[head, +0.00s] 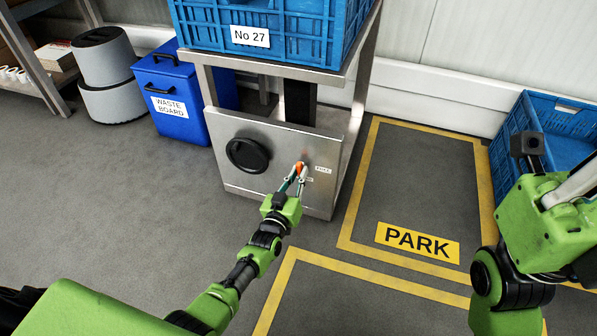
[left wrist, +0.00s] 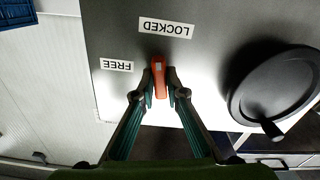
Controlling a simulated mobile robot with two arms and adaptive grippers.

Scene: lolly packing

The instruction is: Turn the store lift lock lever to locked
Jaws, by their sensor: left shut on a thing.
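The lock lever is a small orange-red handle (head: 299,167) on the steel front panel of the store lift (head: 226,122). My left gripper (head: 298,175) is shut on the lever, with a finger on each side. In the left wrist view, the lever (left wrist: 159,78) stands upright between the fingertips. Its upper end points towards the LOCKED label (left wrist: 165,27), which appears upside down. The FREE label (left wrist: 116,65) is to the left of the lever there, clear of it. The lever's pivot cannot be made out. Only part of my right arm shows; its fingers are not seen.
A black round handwheel (head: 247,155) is on the panel beside the lever. A blue crate marked No 27 (head: 249,62) sits on top of the lift. A blue waste board bin (head: 178,127) stands left. The PARK bay (head: 410,190) at right is empty, beside another blue crate (head: 511,120).

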